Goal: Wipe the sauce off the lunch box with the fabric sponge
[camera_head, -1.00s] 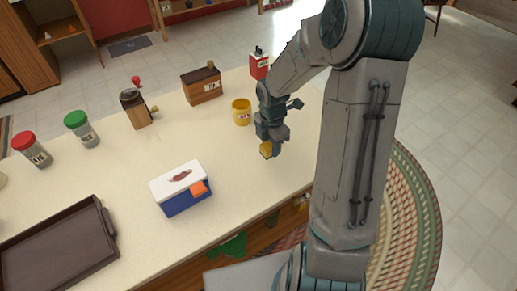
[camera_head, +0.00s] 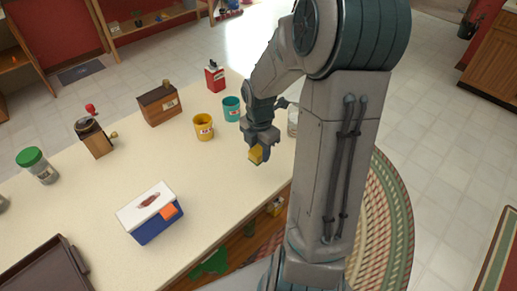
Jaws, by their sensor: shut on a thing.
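The lunch box (camera_head: 150,226) is blue with a white lid and an orange latch, and it stands near the front edge of the counter. A dark red-brown sauce smear (camera_head: 149,201) lies on its lid. My gripper (camera_head: 258,152) is to the right of the lunch box, above the counter's right part. It is shut on the yellow fabric sponge (camera_head: 255,156), which sticks out below the fingers. The sponge is apart from the lunch box.
On the pale counter (camera_head: 110,179) stand a yellow mug (camera_head: 203,127), a teal mug (camera_head: 231,109), a wooden box (camera_head: 159,104), a grinder (camera_head: 95,139), a green-lidded jar (camera_head: 37,165) and a red container (camera_head: 214,77). A dark tray (camera_head: 48,272) is at the front left. Bare counter lies between sponge and lunch box.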

